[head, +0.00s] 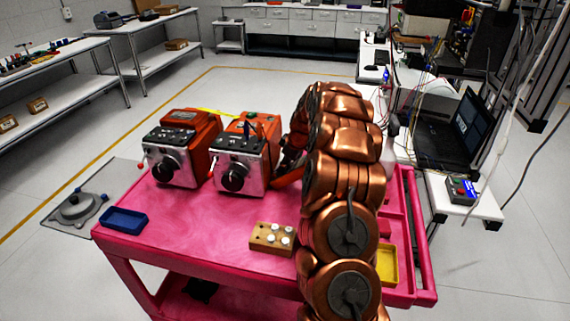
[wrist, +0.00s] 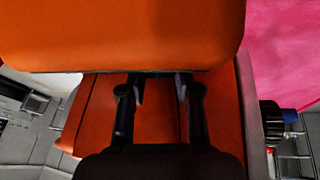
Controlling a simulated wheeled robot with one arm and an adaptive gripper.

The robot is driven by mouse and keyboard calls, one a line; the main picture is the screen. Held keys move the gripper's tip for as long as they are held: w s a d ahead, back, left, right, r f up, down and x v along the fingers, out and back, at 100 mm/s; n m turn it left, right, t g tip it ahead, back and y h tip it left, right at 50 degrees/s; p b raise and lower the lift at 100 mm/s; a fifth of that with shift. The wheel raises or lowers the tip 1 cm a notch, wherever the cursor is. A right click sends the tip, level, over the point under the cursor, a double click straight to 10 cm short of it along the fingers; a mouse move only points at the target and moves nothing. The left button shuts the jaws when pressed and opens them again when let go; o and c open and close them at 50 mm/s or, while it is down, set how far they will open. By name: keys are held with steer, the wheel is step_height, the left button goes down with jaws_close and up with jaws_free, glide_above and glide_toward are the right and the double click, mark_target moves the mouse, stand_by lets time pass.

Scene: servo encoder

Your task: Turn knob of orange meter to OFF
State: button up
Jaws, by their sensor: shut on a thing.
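An orange slab, which looks like the orange meter (wrist: 120,35), fills the top of the wrist view, close to the camera. My gripper (wrist: 160,87) has its two dark fingers reaching that slab's lower edge, with a gap between them, shut on it. In the head view an orange piece of the meter (head: 288,178) shows just left of my copper arm, low over the pink cart. The arm hides most of my gripper there. The meter's face, its knob and the OFF mark are not visible in either view.
Two orange units with silver fronts and black knobs, a left one (head: 172,173) and a right one (head: 240,172), stand on the pink cart (head: 180,218). A blue tray (head: 125,219), a wooden block with white pegs (head: 271,238) and a yellow tray (head: 387,265) are also there.

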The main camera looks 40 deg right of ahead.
jaws_close()
steer(key=shift+f, duration=0.1)
steer(key=shift+w+f+y+b, duration=0.15)
steer(key=shift+y+b, duration=0.15)
steer(key=shift+b, duration=0.8)
steer(key=shift+d+n+g+y+b, duration=0.15)
steer(key=shift+n+g+y+b, duration=0.5)
steer(key=shift+b, duration=0.8)
steer(key=shift+r+n+y+b, duration=0.25)
steer(key=shift+b, duration=0.1)
steer(key=o, duration=1)
jaws_free()
steer(key=shift+c, duration=0.2)
